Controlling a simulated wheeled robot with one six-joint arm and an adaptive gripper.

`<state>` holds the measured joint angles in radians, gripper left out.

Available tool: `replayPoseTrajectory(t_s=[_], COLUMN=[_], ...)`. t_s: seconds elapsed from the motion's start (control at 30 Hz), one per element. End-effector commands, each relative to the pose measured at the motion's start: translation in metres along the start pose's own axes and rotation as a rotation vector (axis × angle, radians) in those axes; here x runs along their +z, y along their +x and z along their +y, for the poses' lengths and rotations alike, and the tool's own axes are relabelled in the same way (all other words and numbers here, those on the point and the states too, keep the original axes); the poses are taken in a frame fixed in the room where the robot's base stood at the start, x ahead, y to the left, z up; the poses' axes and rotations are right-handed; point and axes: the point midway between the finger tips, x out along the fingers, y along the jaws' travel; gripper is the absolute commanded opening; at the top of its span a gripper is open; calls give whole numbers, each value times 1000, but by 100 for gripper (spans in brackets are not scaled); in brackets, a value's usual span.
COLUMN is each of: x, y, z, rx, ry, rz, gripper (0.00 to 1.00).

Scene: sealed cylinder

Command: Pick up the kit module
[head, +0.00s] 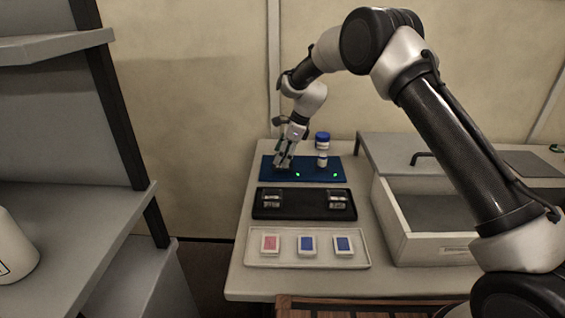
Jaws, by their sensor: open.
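My gripper (283,163) is at the left part of a blue mat (308,176), pointing down, with its fingers open close to the mat surface. Whether a thing lies between or under the fingers is too small to tell. None of the objects is clearly marked as the kit module. Three small white blocks lie in a row in a pale tray (320,263) at the front: one with a red face (270,243) and two with blue faces, the middle one (307,245) and the right one (343,244). My gripper is well behind this row.
A black tray (304,207) holds two small clear-and-dark pieces (271,197). A small vial (322,160) stands on the mat, right of my gripper. A blue-capped jar (322,139) is behind it. An open grey-white box (440,240) stands right. Shelves are left.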

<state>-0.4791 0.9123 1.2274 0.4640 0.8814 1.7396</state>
Motion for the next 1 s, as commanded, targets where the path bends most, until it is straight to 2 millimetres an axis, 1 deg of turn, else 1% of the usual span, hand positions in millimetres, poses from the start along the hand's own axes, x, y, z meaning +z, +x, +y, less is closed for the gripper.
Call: replayPoseTrajectory(t_s=[0.1, 0.13, 0.27, 0.3, 0.37, 0.4, 0.43, 0.63, 0.73, 0.87, 1.0], x=[0, 0, 0, 0, 0, 0, 0, 0, 2, 11, 22], y=[-1, -1, -1, -1, -1, -1, -1, -2, -6, -25, -54], z=[0, 0, 0, 0, 0, 0, 0, 0, -1, -1, -1], rx=[-1, -1, -1, -1, -1, -1, -1, -1, -2, -4, -3], ry=[0, 0, 0, 0, -1, -1, -1, -1, -2, -2, -3], rz=[0, 0, 0, 0, 0, 0, 0, -1, -1, -2, -2], gripper=[70, 68, 44, 37, 26, 19, 17, 17, 17, 17, 17])
